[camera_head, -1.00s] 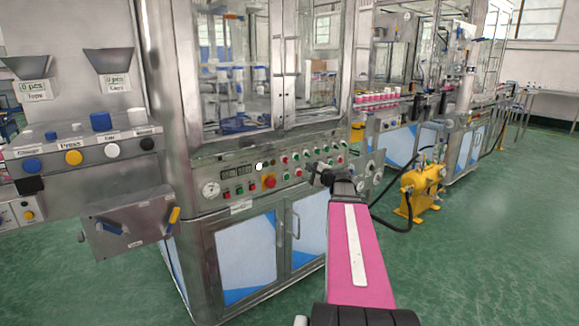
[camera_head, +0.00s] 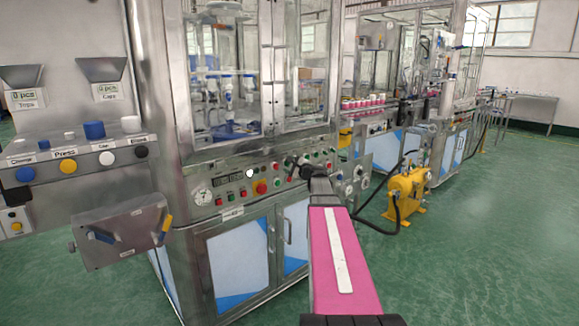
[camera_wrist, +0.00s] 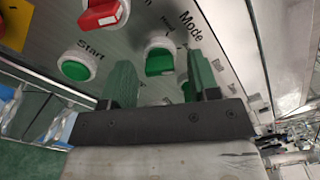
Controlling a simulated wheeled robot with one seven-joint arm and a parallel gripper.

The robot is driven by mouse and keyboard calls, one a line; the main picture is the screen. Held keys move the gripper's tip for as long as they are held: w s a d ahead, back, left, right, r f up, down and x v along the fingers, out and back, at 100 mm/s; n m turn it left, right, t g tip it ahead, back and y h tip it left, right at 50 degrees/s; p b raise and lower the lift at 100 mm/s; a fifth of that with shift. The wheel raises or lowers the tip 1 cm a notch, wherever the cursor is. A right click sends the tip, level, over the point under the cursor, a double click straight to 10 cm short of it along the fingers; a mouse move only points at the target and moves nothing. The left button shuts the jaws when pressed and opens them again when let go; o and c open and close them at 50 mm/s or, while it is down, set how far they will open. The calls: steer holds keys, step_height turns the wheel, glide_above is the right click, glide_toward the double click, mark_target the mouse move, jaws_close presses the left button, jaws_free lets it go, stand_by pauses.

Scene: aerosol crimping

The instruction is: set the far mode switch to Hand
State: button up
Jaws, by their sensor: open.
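A green mode switch (camera_wrist: 160,62) with a white collar sits on the steel panel below the printed word "Mode" in the wrist view. Small lettering beside it is too blurred to read for certain. My gripper (camera_wrist: 160,78) is open, with one green finger on each side of the switch in this view. Contact cannot be told. In the head view my gripper (camera_head: 307,170) is at the right part of the machine's control panel (camera_head: 228,201), and my arm hides some controls there. Whether this switch is the far one cannot be told.
A green Start button (camera_wrist: 76,66) and a red control (camera_wrist: 105,14) lie close to the left finger in the wrist view. In the head view, a red knob (camera_head: 261,187) sits on the panel, and a yellow pump (camera_head: 406,190) stands on the open green floor.

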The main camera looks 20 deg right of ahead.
steer(key=shift+w+a, duration=0.1)
steer(key=shift+w, duration=0.2)
steer(key=c, duration=0.9)
steer(key=n, duration=1.2)
stand_by(0.4)
